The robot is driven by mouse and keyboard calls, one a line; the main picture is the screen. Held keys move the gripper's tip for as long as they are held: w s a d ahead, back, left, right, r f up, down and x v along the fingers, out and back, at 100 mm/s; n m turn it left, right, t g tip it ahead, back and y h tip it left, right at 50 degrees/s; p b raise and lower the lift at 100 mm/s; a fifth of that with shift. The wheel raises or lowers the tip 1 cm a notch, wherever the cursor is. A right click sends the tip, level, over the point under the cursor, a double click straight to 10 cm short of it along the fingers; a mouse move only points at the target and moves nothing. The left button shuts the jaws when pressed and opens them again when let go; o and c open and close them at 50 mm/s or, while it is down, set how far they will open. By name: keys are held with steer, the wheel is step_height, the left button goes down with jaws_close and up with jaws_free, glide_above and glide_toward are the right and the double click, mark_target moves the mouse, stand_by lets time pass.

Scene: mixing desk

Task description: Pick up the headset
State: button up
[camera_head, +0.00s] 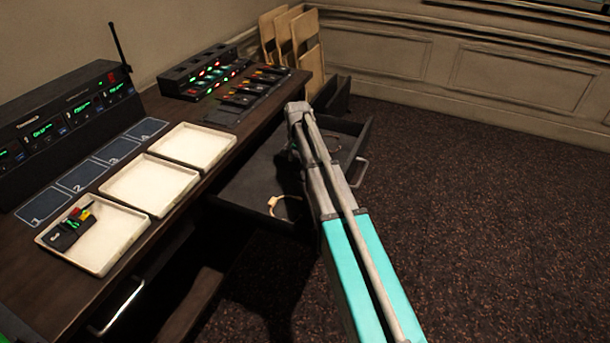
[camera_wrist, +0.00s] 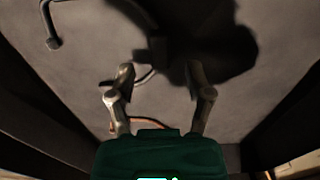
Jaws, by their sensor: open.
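My gripper (camera_wrist: 159,72) is open in the wrist view, with its two fingers apart and pointing down into the open drawer (camera_head: 235,190). Dark curved parts that look like a headset (camera_wrist: 150,45) lie on the drawer floor, beyond and partly between the fingertips. A thin pale curve shows between the fingers. A brownish band (camera_wrist: 152,122) lies nearer my gripper's body. Nothing is visibly held. In the head view a pale curved piece (camera_head: 284,206) lies at the drawer's near side. My arm hides much of the drawer, and I cannot tell which parts belong together.
Another dark curved bar (camera_wrist: 52,38) lies at the upper left of the wrist view. Drawer walls flank my gripper. On the desk stand several white trays (camera_head: 152,185), a black radio unit (camera_head: 65,125) and a lit mixer (camera_head: 208,72). The carpet (camera_head: 480,220) at right is clear.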

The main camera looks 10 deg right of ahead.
steer(key=shift+f+b, duration=0.45)
steer(key=shift+f, duration=0.3)
jaws_close()
